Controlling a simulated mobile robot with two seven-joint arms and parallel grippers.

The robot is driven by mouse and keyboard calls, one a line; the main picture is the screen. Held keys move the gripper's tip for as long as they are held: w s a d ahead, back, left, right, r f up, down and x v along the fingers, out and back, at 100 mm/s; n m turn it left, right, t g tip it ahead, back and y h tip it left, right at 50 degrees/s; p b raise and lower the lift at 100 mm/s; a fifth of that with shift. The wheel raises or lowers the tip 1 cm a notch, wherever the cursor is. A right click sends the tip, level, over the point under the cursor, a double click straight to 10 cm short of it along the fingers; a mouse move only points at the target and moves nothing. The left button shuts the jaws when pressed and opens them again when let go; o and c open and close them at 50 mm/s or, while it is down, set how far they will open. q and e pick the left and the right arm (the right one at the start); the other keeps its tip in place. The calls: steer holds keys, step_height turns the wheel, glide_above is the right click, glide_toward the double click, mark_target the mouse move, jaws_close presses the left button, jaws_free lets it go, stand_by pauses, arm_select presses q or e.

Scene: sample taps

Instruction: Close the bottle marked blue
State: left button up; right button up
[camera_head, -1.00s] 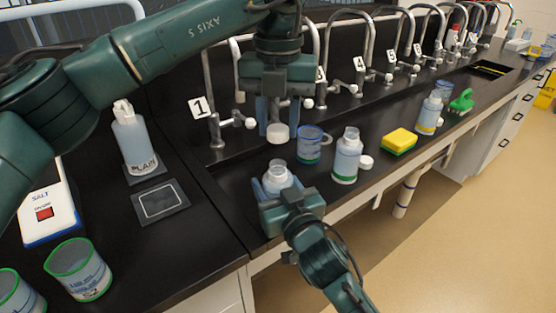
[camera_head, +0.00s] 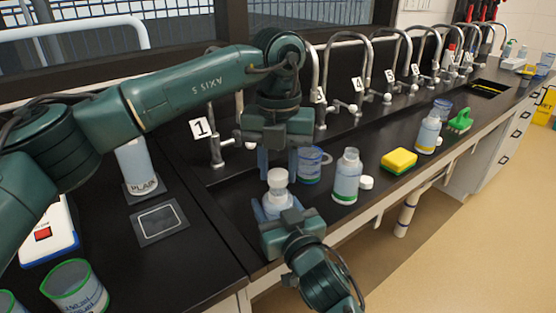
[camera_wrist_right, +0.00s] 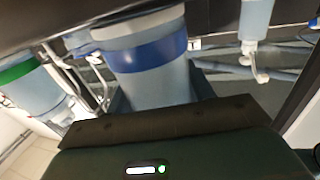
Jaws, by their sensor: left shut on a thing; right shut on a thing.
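The bottle marked blue (camera_head: 271,209) stands upright at the front of the dark counter. Its blue band shows in the right wrist view (camera_wrist_right: 152,55); in the head view my right gripper hides it. My right gripper (camera_head: 278,213) is shut around the bottle's body. My left gripper (camera_head: 278,176) points down above the bottle and is shut on a white cap (camera_head: 277,176). The cap is at the bottle's mouth, lined up with the neck. I cannot tell whether it is seated or just above the neck.
Close on the right stand a green-banded open bottle (camera_head: 347,178), a loose white cap (camera_head: 366,182) and a blue-rimmed beaker (camera_head: 311,167). Farther right are a yellow sponge (camera_head: 399,160), a yellow-banded bottle (camera_head: 428,133) and a green brush (camera_head: 460,122). Taps line the back.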

arm_select(q)
steer(key=shift+f, duration=0.35)
steer(key=shift+f, duration=0.6)
stand_by(0.3)
